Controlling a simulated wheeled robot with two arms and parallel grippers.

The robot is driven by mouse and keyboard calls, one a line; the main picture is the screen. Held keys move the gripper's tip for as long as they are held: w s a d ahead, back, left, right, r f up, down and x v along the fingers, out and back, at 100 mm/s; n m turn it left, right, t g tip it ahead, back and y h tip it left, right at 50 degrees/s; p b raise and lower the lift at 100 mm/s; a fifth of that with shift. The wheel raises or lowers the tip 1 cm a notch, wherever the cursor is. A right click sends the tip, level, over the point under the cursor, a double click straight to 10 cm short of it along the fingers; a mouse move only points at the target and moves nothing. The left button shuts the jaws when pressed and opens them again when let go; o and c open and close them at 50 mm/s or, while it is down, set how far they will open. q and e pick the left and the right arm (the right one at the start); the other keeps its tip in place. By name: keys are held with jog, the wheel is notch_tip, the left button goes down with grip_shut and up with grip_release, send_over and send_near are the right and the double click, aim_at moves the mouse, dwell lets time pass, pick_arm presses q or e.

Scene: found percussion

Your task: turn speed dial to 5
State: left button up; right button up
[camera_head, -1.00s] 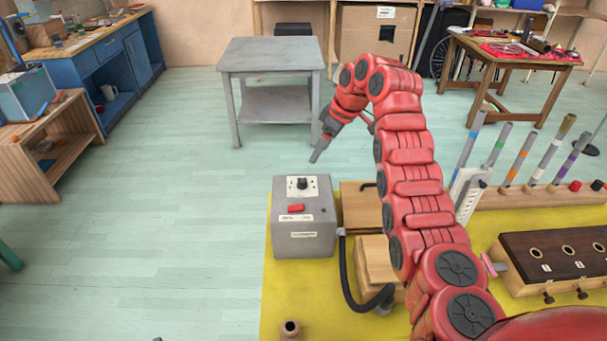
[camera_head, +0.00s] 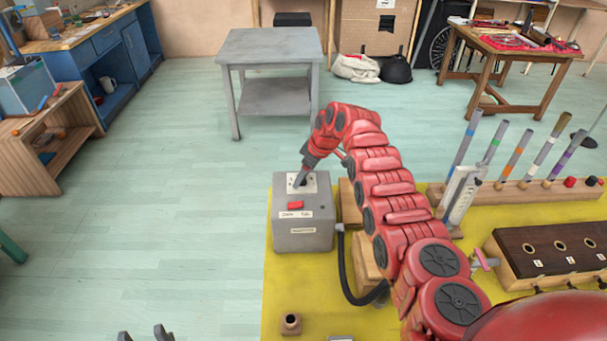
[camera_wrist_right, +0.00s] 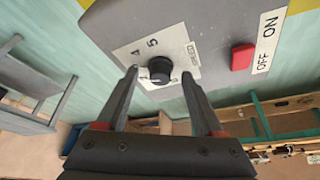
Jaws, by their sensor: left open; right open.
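The speed dial (camera_wrist_right: 160,68) is a black knob on a white plate with printed numbers, on top of a grey box (camera_head: 304,236). In the right wrist view a 4 and a 5 are readable beside it; the pointer's setting is unclear. My right gripper (camera_wrist_right: 160,74) is open, with one fingertip on each side of the knob; contact cannot be told. In the head view my right gripper (camera_head: 299,184) reaches down onto the plate and hides the knob. My left gripper (camera_head: 144,335) shows only its two parted tips at the bottom edge, empty.
A red switch (camera_wrist_right: 243,56) marked OFF and ON sits on the same box. A black hose (camera_head: 346,275) leaves the box's right side, near wooden blocks. Upright tubes and a dark-topped wooden block (camera_head: 550,248) stand to the right.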

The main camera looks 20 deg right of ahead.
grip_shut()
